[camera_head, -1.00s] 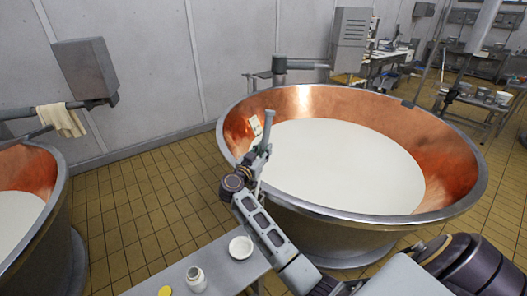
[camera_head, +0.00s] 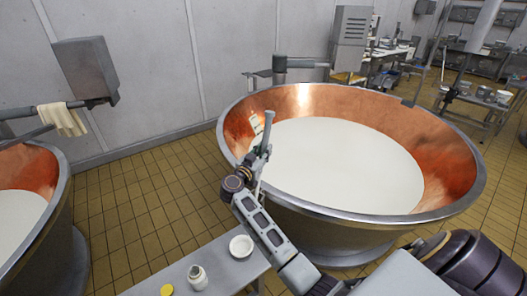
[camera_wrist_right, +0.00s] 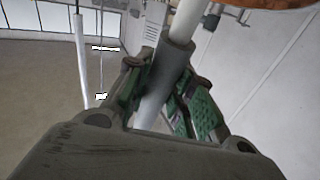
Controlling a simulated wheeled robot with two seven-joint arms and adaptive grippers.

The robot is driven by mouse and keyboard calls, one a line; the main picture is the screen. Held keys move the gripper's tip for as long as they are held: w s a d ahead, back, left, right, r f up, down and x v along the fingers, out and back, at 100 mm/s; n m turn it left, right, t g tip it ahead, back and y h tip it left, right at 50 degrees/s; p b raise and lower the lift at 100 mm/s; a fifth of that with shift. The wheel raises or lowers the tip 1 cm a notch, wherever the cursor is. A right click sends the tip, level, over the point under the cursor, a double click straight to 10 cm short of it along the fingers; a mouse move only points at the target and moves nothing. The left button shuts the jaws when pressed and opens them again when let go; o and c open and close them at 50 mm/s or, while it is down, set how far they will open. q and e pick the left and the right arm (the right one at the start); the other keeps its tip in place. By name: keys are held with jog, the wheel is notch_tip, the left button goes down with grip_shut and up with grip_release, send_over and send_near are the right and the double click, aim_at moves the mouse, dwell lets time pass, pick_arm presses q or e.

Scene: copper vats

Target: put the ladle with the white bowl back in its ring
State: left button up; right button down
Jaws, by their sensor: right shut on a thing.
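My right gripper (camera_head: 258,160) is shut on the ladle's handle (camera_head: 267,128), beside the near left rim of the large copper vat (camera_head: 300,100). The handle stands nearly upright, tilted slightly. In the right wrist view, the gripper (camera_wrist_right: 165,95) has its green-padded fingers around the grey grip (camera_wrist_right: 168,75) of a pale rod. The rod's lower part runs down behind my arm. A round white bowl (camera_head: 241,246) shows over the bench; I cannot tell whether it belongs to the held ladle. I cannot make out a ring. My left gripper is not in view.
A metal bench (camera_head: 225,272) at the lower middle bears a white jar (camera_head: 197,277) and a yellow lid (camera_head: 167,290). A second vat (camera_head: 62,190) stands at the left, near a cloth (camera_head: 62,120) on a bar. Tiled floor lies free between the vats.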

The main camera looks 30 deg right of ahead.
jog(key=c, duration=1.1)
grip_release()
jog(key=shift+c, duration=0.2)
jog(key=v, duration=1.2)
